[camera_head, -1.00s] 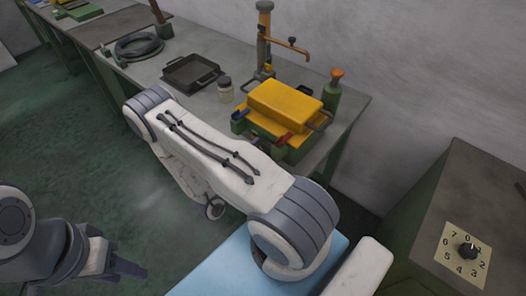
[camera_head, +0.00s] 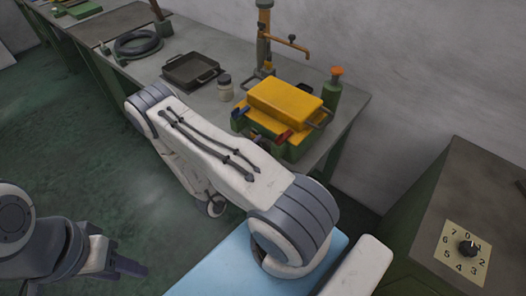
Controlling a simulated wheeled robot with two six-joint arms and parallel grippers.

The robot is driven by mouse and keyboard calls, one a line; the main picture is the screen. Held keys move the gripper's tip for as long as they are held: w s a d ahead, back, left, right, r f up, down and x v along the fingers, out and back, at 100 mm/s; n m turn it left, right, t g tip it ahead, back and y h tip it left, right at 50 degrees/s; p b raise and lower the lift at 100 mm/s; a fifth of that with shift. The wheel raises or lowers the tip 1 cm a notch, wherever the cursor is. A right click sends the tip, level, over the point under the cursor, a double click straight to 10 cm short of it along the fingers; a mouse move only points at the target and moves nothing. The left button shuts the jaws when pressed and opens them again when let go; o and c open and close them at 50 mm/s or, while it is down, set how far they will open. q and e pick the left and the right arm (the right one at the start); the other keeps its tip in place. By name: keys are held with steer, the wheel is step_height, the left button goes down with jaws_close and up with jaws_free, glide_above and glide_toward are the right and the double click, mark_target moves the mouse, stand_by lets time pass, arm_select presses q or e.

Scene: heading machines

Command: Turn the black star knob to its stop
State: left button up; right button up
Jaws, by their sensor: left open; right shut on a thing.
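A black knob (camera_head: 467,249) sits on a cream numbered dial plate (camera_head: 451,266) at the lower right; I cannot tell whether it is the star knob. No other knob is clear enough to call the star knob. My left gripper (camera_head: 128,266) is at the lower left over the floor, open and empty, far from the dial. My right arm crosses the middle of the view, in front of the green and yellow machine (camera_head: 285,103). My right gripper and whatever it holds are hidden behind this arm.
The grey bench (camera_head: 206,48) carries a black tray (camera_head: 190,70), a small jar (camera_head: 225,88), a coiled hose (camera_head: 138,45) and a green bottle with an orange cap (camera_head: 332,92). A green cabinet (camera_head: 452,185) stands at the right. Green floor at the left is clear.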

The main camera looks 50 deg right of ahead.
steer(key=m, duration=0.5)
steer(key=shift+f+b, duration=0.1)
steer(key=shift+b, duration=0.2)
steer(key=shift+s+m, duration=0.1)
steer(key=shift+m, duration=0.2)
steer(key=o, duration=1.1)
steer(key=shift+s+a+b, duration=0.15)
steer(key=shift+a+b, duration=0.3)
steer(key=shift+a, duration=1.3)
steer(key=shift+s+a+b, duration=0.2)
steer(key=shift+a+b, duration=0.25)
steer(key=shift+a, duration=1.25)
steer(key=shift+s+a+b, duration=0.15)
steer(key=shift+a+b, duration=0.3)
steer(key=shift+a, duration=1.3)
steer(key=shift+w+f, duration=0.1)
